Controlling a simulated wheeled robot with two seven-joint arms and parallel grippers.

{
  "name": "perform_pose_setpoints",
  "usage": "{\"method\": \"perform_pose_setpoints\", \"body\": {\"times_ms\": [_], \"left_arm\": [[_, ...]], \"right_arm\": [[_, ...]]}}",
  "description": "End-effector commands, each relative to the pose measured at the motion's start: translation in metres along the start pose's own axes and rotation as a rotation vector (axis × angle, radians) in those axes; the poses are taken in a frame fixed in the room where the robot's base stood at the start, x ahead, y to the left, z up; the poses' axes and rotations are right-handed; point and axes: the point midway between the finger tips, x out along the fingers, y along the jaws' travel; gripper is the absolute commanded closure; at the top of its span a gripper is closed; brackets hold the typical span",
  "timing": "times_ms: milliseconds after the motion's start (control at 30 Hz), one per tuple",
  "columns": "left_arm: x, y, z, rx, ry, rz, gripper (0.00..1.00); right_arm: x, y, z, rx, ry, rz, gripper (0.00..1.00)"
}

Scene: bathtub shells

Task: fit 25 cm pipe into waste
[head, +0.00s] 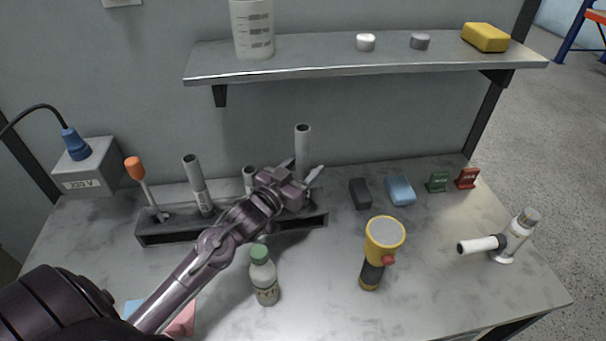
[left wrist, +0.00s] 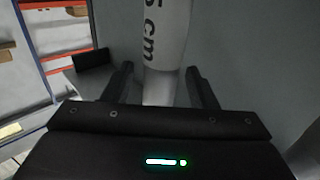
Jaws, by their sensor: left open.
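Grey pipes stand in a dark rack (head: 180,238): a tall one (head: 302,145), one at the left (head: 195,178) and a short one (head: 249,174). My left gripper (head: 302,173) is open around the tall pipe, one finger on each side. In the left wrist view this pipe (left wrist: 165,45) stands between the open fingers (left wrist: 160,85), its label partly readable as "5 cm"; the first digit is out of view. The waste looks to be the white fitting (head: 513,240) with a side branch at the right of the table. My right gripper is not in view.
A green-capped bottle (head: 264,278) and a yellow torch (head: 383,245) stand in front. A blue sponge (head: 400,190) and small clips (head: 438,182) lie behind. A shelf (head: 330,62) overhangs the table.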

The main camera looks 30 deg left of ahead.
Motion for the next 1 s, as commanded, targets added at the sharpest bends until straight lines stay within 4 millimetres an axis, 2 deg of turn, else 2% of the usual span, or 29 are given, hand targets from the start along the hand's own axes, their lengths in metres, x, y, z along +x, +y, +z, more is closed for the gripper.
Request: {"method": "perform_pose_setpoints", "body": {"times_ms": [133,500,800,1000], "left_arm": [[0.0,0.0,0.0,0.0,0.0,0.0,0.49],[-0.001,0.0,0.0,0.0,0.0,0.0,0.97],[0.0,0.0,-0.002,0.0,0.003,0.0,0.98],[0.0,0.0,-0.018,0.001,0.006,0.001,0.98]], "right_arm": [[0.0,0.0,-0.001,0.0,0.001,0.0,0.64],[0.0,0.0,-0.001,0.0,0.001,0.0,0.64],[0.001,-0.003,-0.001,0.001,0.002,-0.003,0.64],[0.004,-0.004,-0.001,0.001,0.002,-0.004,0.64]]}}
